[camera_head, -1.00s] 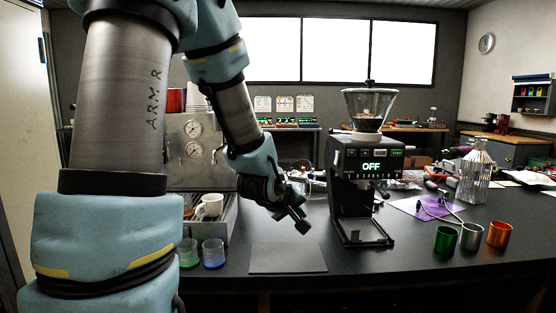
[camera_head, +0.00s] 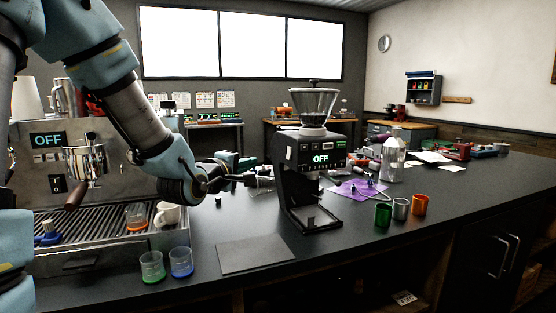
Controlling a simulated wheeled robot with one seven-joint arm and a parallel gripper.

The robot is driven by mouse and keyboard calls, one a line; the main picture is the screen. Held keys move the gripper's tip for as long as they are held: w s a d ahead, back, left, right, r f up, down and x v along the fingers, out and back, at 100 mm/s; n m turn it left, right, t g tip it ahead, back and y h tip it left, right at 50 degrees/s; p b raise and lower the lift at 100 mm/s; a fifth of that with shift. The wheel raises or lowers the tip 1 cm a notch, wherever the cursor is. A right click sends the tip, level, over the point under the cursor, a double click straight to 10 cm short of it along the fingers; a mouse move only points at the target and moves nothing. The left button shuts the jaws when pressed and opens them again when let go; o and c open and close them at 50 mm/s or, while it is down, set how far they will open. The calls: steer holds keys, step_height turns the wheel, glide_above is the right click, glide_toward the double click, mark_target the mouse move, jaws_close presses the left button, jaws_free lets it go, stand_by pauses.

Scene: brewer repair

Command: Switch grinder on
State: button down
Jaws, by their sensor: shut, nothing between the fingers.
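The grinder (camera_head: 322,183) is a black upright machine on the dark counter, with a clear hopper (camera_head: 313,106) on top. Its front display (camera_head: 321,159) reads OFF in pale letters. A small pale mark (camera_head: 289,152) shows on its left side; I cannot tell whether it is a switch. My gripper (camera_head: 240,178) is left of the grinder, pointing right toward its left side. It appears shut and empty, with a visible gap to the grinder's body. The fingertips are small and hard to separate from the clutter behind.
The espresso machine (camera_head: 110,192) stands at left, its display also reading OFF. Green and blue glasses (camera_head: 152,267) and a flat dark mat (camera_head: 254,254) lie in front. Green, silver and orange cups (camera_head: 401,209) stand right of the grinder. The counter's front right is clear.

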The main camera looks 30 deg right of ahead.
mark_target(288, 153)
steer(key=s+d+p+x, duration=0.1)
steer(key=p+x, duration=0.3)
steer(key=x, duration=0.8)
steer(key=shift+s+d+f+p, duration=0.15)
steer(key=shift+s+d+p, duration=0.25)
steer(key=shift+d, duration=0.25)
steer(key=shift+d+f+b, duration=0.1)
steer(key=shift+d+b, duration=0.15)
steer(key=shift+b, duration=0.6)
